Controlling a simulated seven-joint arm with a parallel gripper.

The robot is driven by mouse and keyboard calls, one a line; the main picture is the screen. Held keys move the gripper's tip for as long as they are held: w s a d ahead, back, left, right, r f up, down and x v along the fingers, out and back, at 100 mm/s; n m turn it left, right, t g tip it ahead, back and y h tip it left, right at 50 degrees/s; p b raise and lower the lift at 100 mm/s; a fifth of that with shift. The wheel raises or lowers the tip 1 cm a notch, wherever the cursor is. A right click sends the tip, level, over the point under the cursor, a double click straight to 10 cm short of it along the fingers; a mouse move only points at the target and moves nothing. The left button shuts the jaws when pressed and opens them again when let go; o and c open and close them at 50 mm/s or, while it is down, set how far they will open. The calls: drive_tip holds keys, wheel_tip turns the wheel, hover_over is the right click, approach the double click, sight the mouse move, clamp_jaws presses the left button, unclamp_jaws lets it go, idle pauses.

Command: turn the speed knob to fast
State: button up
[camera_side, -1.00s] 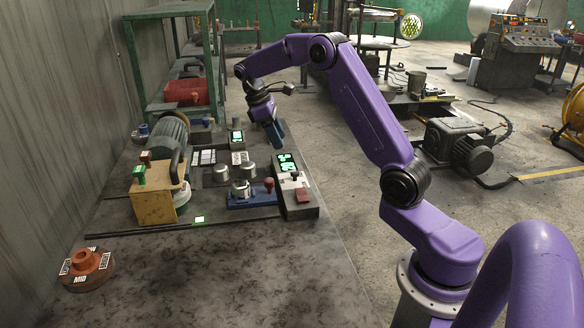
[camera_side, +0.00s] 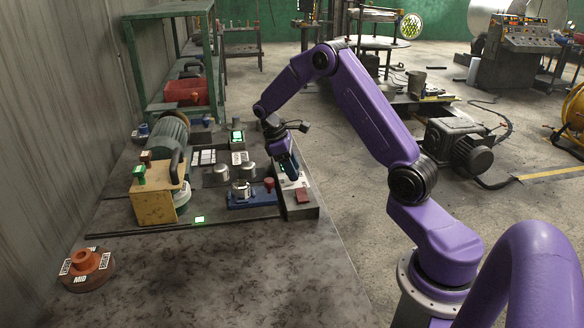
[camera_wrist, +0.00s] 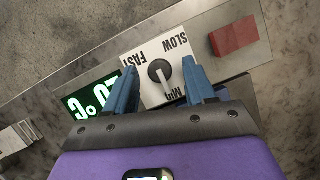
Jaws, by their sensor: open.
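My gripper (camera_wrist: 161,74) is open, with one blue finger on each side of the knob. I cannot tell whether either finger touches it. In the side view my gripper (camera_side: 292,174) is low over the panel and hides the knob and part of the white plate (camera_side: 303,181).
A red block (camera_wrist: 234,37) sits beside the plate, and a lit green display (camera_wrist: 92,101) is on the other side. A blue fixture (camera_side: 250,198) with a metal cup stands left of my gripper.

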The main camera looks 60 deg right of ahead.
clamp_jaws()
drive_tip(key=shift+m, duration=0.4)
drive_tip(key=m+y, duration=0.1)
drive_tip(key=m, duration=0.1)
drive_tip(key=m+y, duration=0.1)
drive_tip(key=m, duration=0.2)
drive_tip(key=shift+w+d+r+m+g, duration=0.1)
drive_tip(key=shift+d+m+g, duration=0.1)
drive_tip(key=shift+m+g, duration=0.1)
drive_tip(key=m+y, duration=0.2)
drive_tip(key=m, duration=0.3)
drive_tip(key=shift+d, duration=0.2)
drive_tip(key=shift+m, duration=0.4)
unclamp_jaws()
